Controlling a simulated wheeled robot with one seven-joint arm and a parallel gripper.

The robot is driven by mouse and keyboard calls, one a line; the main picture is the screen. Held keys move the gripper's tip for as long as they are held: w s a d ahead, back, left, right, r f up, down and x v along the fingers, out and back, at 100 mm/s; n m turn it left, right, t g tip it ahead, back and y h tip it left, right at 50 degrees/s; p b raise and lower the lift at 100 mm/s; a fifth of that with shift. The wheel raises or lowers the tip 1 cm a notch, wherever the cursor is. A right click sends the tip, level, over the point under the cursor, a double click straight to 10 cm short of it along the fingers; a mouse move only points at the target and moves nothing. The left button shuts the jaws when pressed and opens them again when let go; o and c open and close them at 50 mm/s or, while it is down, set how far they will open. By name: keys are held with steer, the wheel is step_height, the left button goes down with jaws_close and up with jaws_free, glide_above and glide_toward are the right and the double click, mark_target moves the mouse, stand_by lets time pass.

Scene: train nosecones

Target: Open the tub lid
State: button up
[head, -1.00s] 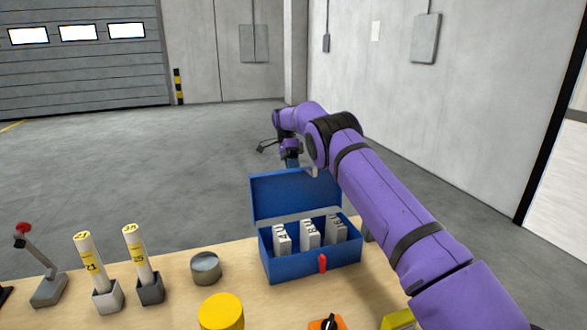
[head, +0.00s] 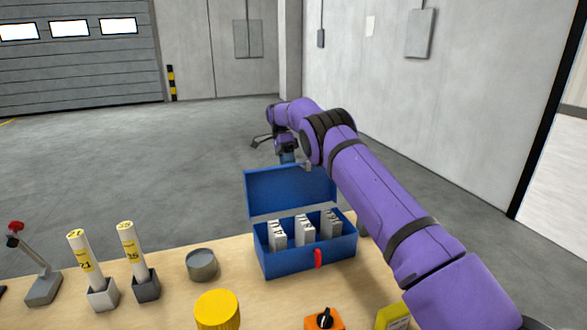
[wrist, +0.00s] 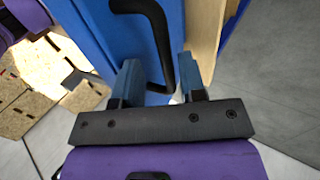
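The tub is a blue box (head: 330,252) on the table, with a red latch (head: 318,258) in front. Its blue lid (head: 290,190) stands upright at the back, and the box is open, with white numbered blocks (head: 278,233) inside. My gripper (head: 288,158) is behind the lid's top edge, partly hidden. In the wrist view my gripper (wrist: 158,66) has its two blue-grey fingers apart. A black bar handle (wrist: 162,35) on a blue panel (wrist: 95,30), likely the lid's outer face, reaches between them. I cannot tell if they touch it.
A grey round tin (head: 202,265), a yellow cylinder (head: 217,310), two white tubes in holders (head: 135,255) and a red-knobbed lever (head: 30,250) stand left of the box. An orange switch (head: 325,319) is in front. Open concrete floor (head: 110,170) lies beyond the table (head: 180,305).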

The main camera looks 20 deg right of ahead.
mark_target(304, 168)
steer(key=shift+r, duration=1.45)
steer(key=s+a+r, duration=0.1)
steer(key=s, duration=1.5)
steer(key=shift+r, duration=0.2)
steer(key=w+d+r+t, duration=0.2)
steer(key=w+r+t, duration=0.1)
steer(key=r+t, duration=0.6)
steer(key=shift+g, duration=0.7)
steer(key=f, duration=1)
steer(key=shift+w, duration=0.4)
jaws_close()
steer(key=c, duration=0.7)
jaws_free()
